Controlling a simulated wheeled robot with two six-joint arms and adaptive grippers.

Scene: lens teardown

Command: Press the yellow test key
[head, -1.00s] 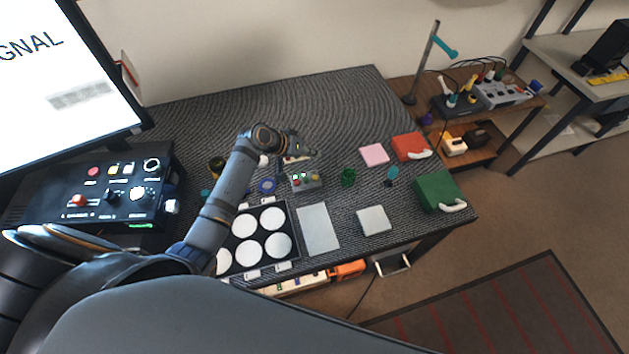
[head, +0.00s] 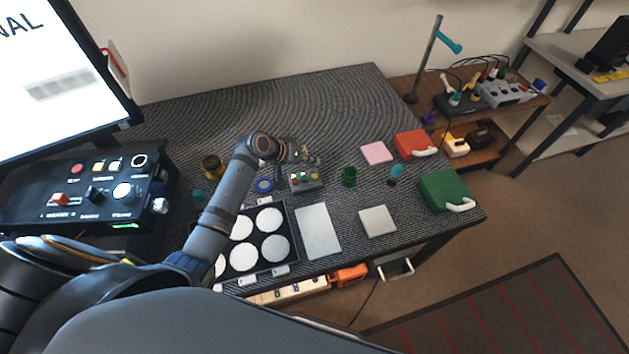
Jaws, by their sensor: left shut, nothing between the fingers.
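A small grey button box (head: 306,186) sits on the dark ribbed bench mat, with red, green and pale keys on top. At this size I cannot clearly pick out a yellow key on it. My left gripper (head: 314,158) is shut and empty, just behind and above this box in the picture; I cannot tell whether it touches anything. A black control panel (head: 60,190) on the left carries a red button, yellowish keys and knobs. My right gripper is not in view.
A black tray with white discs (head: 285,267), a pale flat mat (head: 318,232) and a light square (head: 378,221) lie at the front. A green cup (head: 349,176), a pink pad (head: 376,153), a red case (head: 411,144) and a green case (head: 444,191) stand right. The back mat is clear.

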